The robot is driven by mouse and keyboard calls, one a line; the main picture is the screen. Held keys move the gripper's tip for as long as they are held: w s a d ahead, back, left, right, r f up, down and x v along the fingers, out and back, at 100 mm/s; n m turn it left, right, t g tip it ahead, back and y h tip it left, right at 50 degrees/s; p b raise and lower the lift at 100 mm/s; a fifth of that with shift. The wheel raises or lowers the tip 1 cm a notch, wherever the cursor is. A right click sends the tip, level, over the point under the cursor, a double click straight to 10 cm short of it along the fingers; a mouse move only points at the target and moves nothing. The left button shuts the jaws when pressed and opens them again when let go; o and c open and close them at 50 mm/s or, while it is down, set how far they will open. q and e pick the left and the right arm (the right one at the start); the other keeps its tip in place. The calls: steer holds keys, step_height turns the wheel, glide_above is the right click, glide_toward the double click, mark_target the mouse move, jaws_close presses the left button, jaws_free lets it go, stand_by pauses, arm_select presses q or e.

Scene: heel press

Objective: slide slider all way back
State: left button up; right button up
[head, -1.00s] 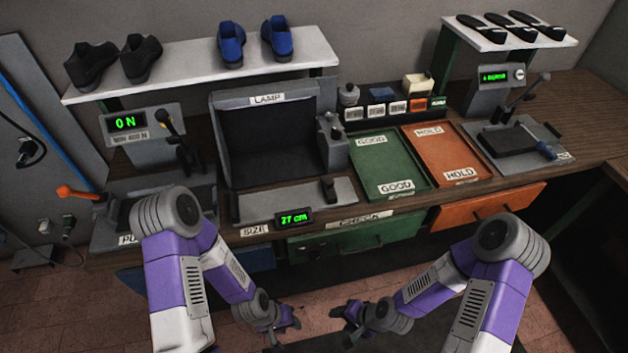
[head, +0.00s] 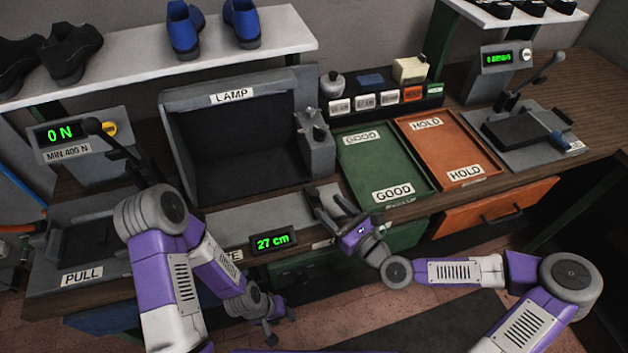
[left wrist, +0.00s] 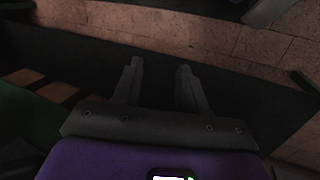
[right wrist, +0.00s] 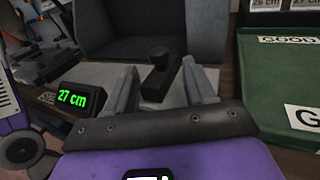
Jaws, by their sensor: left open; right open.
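The slider (right wrist: 161,78) is a dark block with a round knob on the grey size gauge plate (head: 235,222). In the right wrist view it stands between the two fingers of my right gripper (head: 325,193), which is open around it; I cannot tell whether a finger touches it. In the head view the gripper largely hides the slider. The size display (head: 273,241) reads 27 cm and also shows in the right wrist view (right wrist: 80,98). My left gripper (head: 281,325) is open and empty, low in front of the bench.
The lamp box (head: 235,135) stands behind the gauge, with a grey knobbed post (head: 317,140) at its right. A green GOOD tray (head: 385,165) and an orange HOLD tray (head: 445,155) lie to the right. A pull press (head: 90,240) is at the left.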

mark_target(317, 196)
steer(key=shift+w+a+r, duration=0.1)
steer(key=shift+r, duration=0.1)
steer(key=shift+w+a, duration=0.2)
steer(key=shift+a, duration=0.05)
steer(key=shift+b+x, duration=0.6)
steer(key=shift+x, duration=2.45)
jaws_close()
